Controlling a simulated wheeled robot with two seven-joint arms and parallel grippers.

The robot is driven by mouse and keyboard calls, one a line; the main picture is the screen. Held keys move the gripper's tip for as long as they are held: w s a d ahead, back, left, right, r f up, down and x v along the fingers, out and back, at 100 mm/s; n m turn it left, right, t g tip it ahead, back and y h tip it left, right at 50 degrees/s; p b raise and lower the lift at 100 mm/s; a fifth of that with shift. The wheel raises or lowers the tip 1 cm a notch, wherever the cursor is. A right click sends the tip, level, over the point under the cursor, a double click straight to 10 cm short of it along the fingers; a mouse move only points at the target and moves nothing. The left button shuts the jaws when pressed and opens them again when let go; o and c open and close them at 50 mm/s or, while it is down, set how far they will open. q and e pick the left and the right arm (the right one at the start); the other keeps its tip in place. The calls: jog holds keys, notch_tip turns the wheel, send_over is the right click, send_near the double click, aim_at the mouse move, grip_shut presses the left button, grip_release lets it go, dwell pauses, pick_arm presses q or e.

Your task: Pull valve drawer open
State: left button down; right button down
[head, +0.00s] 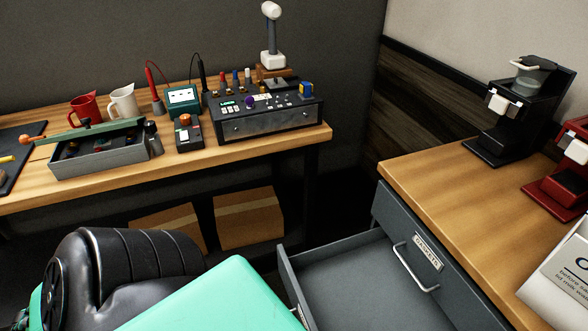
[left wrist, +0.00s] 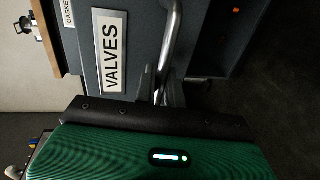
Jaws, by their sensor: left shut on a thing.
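The grey valve drawer (head: 352,272) stands pulled out below the upper drawer in the head view, and the part of its inside that shows looks bare. Its front with the VALVES label (left wrist: 111,52) shows in the left wrist view. My left gripper (left wrist: 163,92) is shut on the drawer's metal bar handle (left wrist: 174,40). In the head view my arm hides this gripper, the handle and part of the drawer. My right gripper is in neither view.
The upper drawer (head: 395,238), whose label seems to read GASKETS, is closed. Coffee machines (head: 512,115) stand on the wooden counter (head: 440,195) above. A workbench (head: 290,138) with tools and a grey tray is at the left. Cardboard boxes (head: 249,219) sit beneath it.

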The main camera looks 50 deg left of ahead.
pick_arm(q)
jog(key=c, duration=1.6)
grip_release()
jog(key=v, duration=1.3)
jog(key=shift+s+a, duration=0.15)
jog(key=shift+s, duration=0.25)
